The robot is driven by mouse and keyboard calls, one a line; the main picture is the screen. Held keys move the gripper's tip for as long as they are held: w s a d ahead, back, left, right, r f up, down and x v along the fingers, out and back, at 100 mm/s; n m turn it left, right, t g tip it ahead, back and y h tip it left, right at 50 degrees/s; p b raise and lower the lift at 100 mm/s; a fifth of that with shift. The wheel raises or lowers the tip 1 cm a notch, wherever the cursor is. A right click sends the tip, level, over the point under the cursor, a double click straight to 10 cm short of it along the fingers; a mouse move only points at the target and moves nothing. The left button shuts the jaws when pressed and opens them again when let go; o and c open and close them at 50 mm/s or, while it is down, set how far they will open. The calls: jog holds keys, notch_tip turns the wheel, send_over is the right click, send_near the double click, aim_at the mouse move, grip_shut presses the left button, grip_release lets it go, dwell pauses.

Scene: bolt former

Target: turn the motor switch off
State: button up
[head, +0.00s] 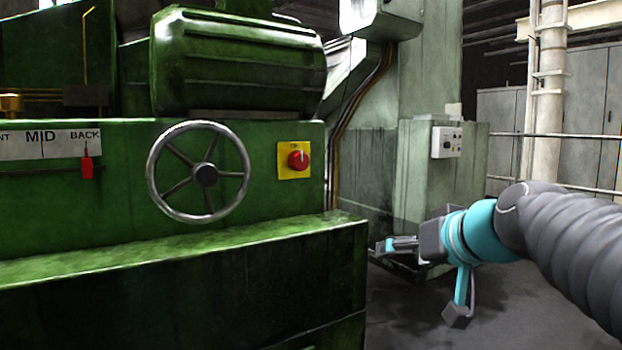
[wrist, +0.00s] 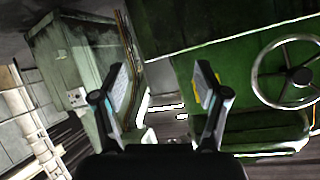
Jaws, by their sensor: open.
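The motor switch is a red rotary knob (head: 298,159) on a yellow plate (head: 285,172), on the green machine's front face right of the handwheel in the head view. A white mark shows on the knob, pointing up. My gripper (head: 385,246) is to the right of the machine's edge and lower than the switch, apart from it. In the wrist view the two fingers of my gripper (wrist: 160,85) stand wide apart with nothing between them. There the right finger mostly hides the switch; a bit of the yellow plate (wrist: 197,82) shows beside it.
A spoked handwheel (head: 205,176) sticks out left of the switch. A green ledge (head: 180,245) juts out below it. A red pointer (head: 87,165) hangs by a MID/BACK scale. A grey control box (head: 446,142) is on a cabinet behind.

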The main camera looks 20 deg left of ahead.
aim_at(302, 161)
jog(key=w+a+r+n+t+y+b, duration=0.2)
jog(key=w+a+r+y+b, duration=0.3)
jog(key=w+a+r, duration=0.85)
jog(key=shift+y, duration=0.5)
jog(key=w+a+p, duration=0.1)
jog(key=a, duration=0.2)
jog(key=w+a+p, duration=0.2)
jog(key=a, duration=0.1)
jog(key=w+a+f+p, duration=0.1)
jog(key=w+a+p, duration=0.1)
jog(key=a, duration=0.2)
jog(key=shift+f, duration=0.1)
jog(key=shift+p+x, duration=0.5)
jog(key=shift+x, duration=0.4)
jog(key=shift+f, duration=0.15)
jog(key=shift+d, duration=0.1)
jog(key=c, duration=1.2)
